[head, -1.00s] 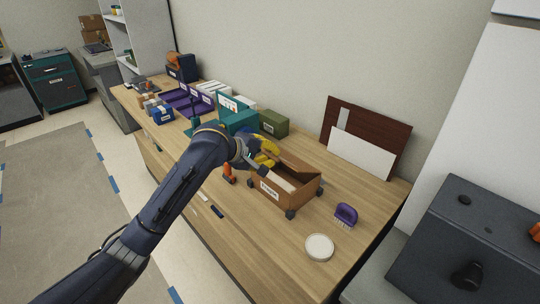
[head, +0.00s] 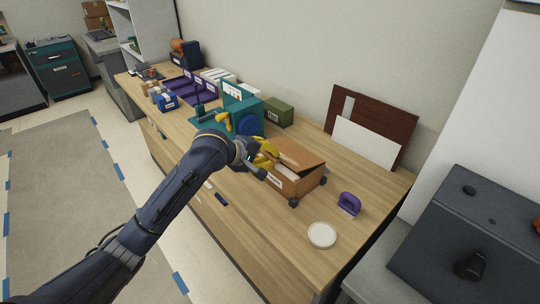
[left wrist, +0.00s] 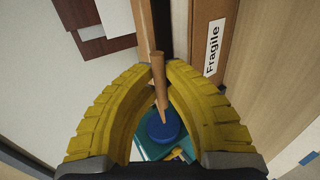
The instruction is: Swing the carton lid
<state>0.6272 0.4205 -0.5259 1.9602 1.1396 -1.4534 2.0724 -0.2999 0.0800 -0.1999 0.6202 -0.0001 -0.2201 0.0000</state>
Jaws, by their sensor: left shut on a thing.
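The brown carton (head: 298,188) stands on the wooden table, with a white label on its front wall. Its lid (head: 303,156) is swung low over the top and slants, and a gap with something pale inside shows under its near edge. My left gripper (head: 267,152), with yellow fingers, is at the lid's left end. In the left wrist view the lid (left wrist: 158,80) shows edge-on between the shut fingers (left wrist: 165,100), beside the carton wall with the "Fragile" label (left wrist: 213,48). My right gripper is not in view.
A purple brush-like object (head: 348,204) and a white round dish (head: 321,235) lie right of the carton. A teal box (head: 236,108) and a green box (head: 278,111) stand behind. White and dark red boards (head: 362,143) lean on the wall. The table front is mostly clear.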

